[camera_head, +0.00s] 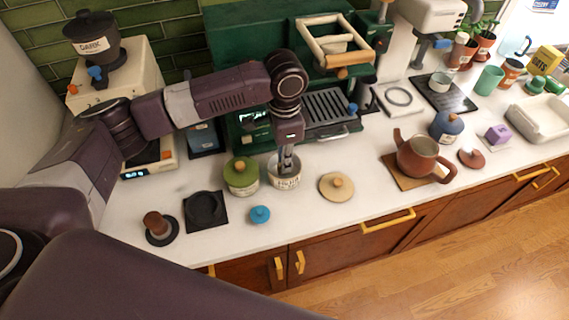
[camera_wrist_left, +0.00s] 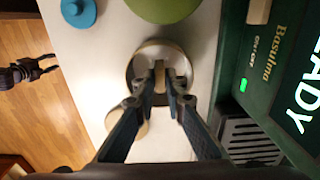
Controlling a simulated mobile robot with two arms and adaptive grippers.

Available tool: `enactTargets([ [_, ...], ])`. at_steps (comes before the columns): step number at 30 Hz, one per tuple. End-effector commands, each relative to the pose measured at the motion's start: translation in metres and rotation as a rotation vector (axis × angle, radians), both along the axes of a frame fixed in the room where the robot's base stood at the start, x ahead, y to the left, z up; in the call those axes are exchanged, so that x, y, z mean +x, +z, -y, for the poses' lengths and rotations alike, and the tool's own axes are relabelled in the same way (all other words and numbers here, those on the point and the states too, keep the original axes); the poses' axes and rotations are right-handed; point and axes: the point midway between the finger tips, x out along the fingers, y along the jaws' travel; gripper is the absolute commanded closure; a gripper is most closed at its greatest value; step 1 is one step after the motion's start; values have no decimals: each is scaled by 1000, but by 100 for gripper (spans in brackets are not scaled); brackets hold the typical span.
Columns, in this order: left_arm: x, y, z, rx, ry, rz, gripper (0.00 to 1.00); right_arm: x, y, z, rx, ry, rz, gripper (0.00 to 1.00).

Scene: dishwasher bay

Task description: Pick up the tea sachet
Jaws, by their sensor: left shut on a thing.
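A pale open canister (camera_head: 285,181) with a label on its front stands on the white counter. My left gripper (camera_head: 286,166) reaches straight down into its mouth. In the left wrist view the fingers (camera_wrist_left: 161,80) are closed on a small beige thing, which looks like the tea sachet (camera_wrist_left: 160,85); the fingers hide much of it. The canister's round rim (camera_wrist_left: 134,62) surrounds the fingertips. A small dark shape at the left edge of the wrist view, over the floor, may be my right gripper (camera_wrist_left: 36,71); its jaws are too small to read.
A green-lidded canister (camera_head: 241,174) stands close left of the open one, and a wooden lid (camera_head: 337,187) lies to the right. A green coffee machine (camera_head: 333,107) stands behind. A blue knobbed piece (camera_head: 260,215) sits in front. A brown teapot (camera_head: 417,157) stands farther right.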

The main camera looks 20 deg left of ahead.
Motion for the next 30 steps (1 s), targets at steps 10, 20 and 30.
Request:
enactTargets([
  [10, 2, 84, 1, -4, -2, 7, 99, 6, -19, 0, 0, 0, 8, 60],
  [20, 0, 167, 0, 2, -1, 2, 99, 5, -24, 2, -2, 0, 8, 60],
  [30, 0, 186, 0, -1, 0, -1, 99, 4, -23, 3, -3, 1, 6, 60],
])
